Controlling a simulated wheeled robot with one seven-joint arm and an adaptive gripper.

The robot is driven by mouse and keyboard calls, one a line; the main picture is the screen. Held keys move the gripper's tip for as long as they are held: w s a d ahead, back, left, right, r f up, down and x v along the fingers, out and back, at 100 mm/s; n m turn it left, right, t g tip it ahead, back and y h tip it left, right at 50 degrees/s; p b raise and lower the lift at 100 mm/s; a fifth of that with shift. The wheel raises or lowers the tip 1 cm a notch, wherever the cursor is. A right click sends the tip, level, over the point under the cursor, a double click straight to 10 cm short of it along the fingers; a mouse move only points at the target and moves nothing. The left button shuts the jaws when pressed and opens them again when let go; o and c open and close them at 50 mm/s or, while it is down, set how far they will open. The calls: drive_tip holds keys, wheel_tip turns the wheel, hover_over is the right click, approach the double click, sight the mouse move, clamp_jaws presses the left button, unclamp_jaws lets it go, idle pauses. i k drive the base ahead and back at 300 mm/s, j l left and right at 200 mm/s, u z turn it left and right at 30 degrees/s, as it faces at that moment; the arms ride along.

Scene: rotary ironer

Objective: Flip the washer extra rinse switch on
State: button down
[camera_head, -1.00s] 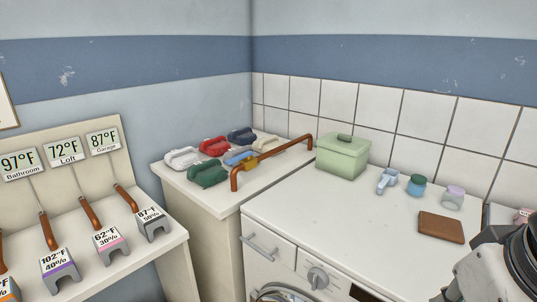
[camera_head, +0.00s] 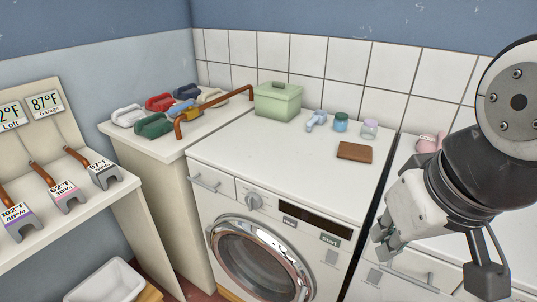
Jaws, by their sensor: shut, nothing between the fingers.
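The white front-loading washer (camera_head: 262,160) stands in the middle of the head view, with a round glass door (camera_head: 255,262).
A green lidded box (camera_head: 278,101), a blue item (camera_head: 316,120), two small jars and a brown wallet-like item (camera_head: 354,151) lie on the washer top. A second white machine (camera_head: 412,268) stands to the right. A copper-coloured rail (camera_head: 214,104) is at the back left.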

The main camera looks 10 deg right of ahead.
sight(331, 256)
drive_tip(key=k+l+u, duration=0.2)
drive_tip(key=k+l, duration=0.6)
drive_tip(key=k, duration=0.15)
